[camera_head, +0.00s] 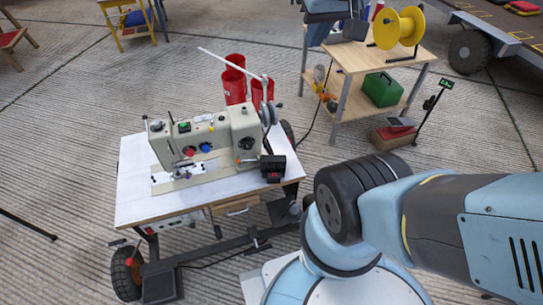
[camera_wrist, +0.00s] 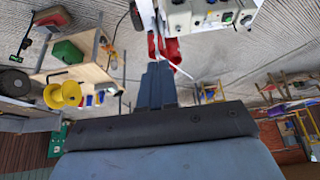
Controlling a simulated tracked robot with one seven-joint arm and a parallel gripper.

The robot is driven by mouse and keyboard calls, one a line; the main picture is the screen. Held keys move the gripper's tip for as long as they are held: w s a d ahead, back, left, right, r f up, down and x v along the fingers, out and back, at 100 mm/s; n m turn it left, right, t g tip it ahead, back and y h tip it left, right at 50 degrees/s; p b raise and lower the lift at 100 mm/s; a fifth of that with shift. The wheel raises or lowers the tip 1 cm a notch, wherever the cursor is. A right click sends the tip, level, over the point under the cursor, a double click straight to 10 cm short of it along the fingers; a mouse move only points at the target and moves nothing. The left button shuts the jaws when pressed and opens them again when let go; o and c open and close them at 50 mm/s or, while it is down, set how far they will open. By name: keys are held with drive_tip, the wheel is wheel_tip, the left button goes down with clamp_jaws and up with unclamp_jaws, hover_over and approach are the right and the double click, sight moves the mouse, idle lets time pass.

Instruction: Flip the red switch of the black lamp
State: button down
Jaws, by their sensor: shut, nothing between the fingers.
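A small black boxy object (camera_head: 272,167) sits at the right front corner of the white table (camera_head: 140,205), beside the sewing machine. It may be the black lamp, but a red switch on it is too small to make out clearly. My gripper (camera_wrist: 157,80) shows in the wrist view, its dark fingers together and empty. The fingers point toward the sewing machine (camera_wrist: 196,14) at the top of that view and are apart from it.
The sewing machine (camera_head: 230,140) fills much of the white table, with red containers (camera_head: 234,78) behind it. A wooden shelf table (camera_head: 375,60) with a yellow spool (camera_head: 400,27) and green box (camera_head: 383,90) stands back right. Open floor lies between the tables.

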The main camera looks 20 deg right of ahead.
drive_tip(key=w+a+f+g, duration=0.2)
drive_tip(key=w+f, duration=0.6)
drive_tip(key=w, duration=0.3)
drive_tip(key=m+g+h, duration=0.1)
drive_tip(key=m+g, duration=0.2)
drive_tip(key=g, duration=0.1)
hover_over(277, 174)
drive_tip(key=a, duration=0.2)
wheel_tip(277, 174, down, 43)
drive_tip(key=shift+s+f, duration=0.15)
drive_tip(key=shift+s, duration=0.05)
drive_tip(key=shift+f, duration=0.1)
drive_tip(key=f, duration=0.4)
drive_tip(key=d+f, duration=0.1)
drive_tip(key=f, duration=0.8)
drive_tip(key=shift+d+f, duration=0.2)
drive_tip(key=shift+f, duration=0.15)
